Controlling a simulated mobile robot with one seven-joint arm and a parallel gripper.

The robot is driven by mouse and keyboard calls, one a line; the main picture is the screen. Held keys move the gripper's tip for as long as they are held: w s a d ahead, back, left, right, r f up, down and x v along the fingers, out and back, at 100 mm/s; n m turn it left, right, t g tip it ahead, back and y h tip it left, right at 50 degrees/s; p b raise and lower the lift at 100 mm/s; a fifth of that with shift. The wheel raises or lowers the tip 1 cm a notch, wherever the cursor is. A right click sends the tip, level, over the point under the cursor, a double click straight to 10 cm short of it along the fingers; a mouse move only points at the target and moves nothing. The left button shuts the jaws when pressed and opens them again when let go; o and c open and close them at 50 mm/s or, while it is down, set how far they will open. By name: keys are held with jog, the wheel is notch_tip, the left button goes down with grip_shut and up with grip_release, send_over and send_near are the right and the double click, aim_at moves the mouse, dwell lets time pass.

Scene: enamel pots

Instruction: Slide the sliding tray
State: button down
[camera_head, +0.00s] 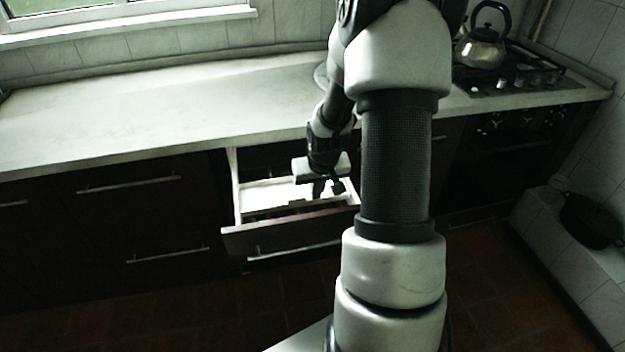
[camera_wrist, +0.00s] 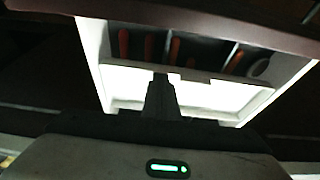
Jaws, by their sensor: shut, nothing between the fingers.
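The sliding tray (camera_head: 268,194) is a white panel inside an open drawer. It also shows in the wrist view (camera_wrist: 212,95), bright white, covering the part of the drawer away from the drawer front. My gripper (camera_head: 321,188) is over the right part of the open drawer. In the wrist view the shut fingers (camera_wrist: 161,85) appear in front of the tray, near its edge beside the utensil compartments. They hold nothing. I cannot tell whether they touch the tray. My arm hides part of the drawer's right side in the head view.
The drawer front (camera_head: 285,232) stands out from the dark cabinets. Red-handled utensils (camera_wrist: 174,50) lie in compartments by it. The countertop (camera_head: 160,108) above is mostly bare. A kettle (camera_head: 482,47) stands on the stove at right, and a dark pot (camera_head: 590,220) sits on a low ledge.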

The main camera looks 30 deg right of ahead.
jog(key=shift+s+a, duration=0.15)
jog(key=shift+s, duration=0.35)
jog(key=shift+r, duration=0.1)
